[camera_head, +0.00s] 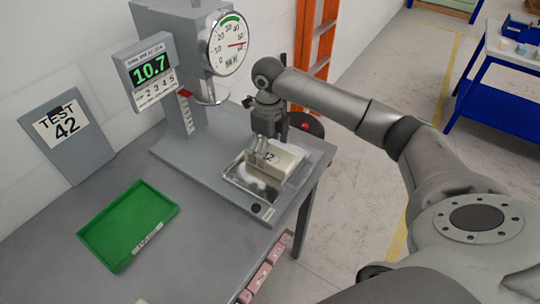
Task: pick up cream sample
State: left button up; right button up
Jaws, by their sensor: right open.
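The cream sample (289,160), a pale block with dark print on its side, sits at the metal tray (240,183) on the base of the test machine (178,150). My right gripper (262,158) reaches down over the block's left part, with its fingers at the block. The fingers are open. They hide part of the block, and I cannot tell whether they touch it. My left gripper is out of view.
The machine carries a dial gauge (228,43) and a display (150,72) reading 10.7. An empty green tray (128,223) lies on the grey table (200,262). A "TEST 42" sign (67,142) stands at the left. Pink blocks (264,270) show below the table's front edge.

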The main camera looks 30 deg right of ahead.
aim_at(271, 153)
jog(key=shift+s+d+f+p, duration=0.1)
jog(key=shift+f+p, duration=0.15)
jog(key=shift+f, duration=0.3)
jog(key=shift+s+d+f+p, duration=0.1)
jog(key=shift+f+p, duration=0.1)
jog(key=shift+f, duration=0.9)
jog(key=shift+w, duration=0.1)
jog(key=c, duration=0.9)
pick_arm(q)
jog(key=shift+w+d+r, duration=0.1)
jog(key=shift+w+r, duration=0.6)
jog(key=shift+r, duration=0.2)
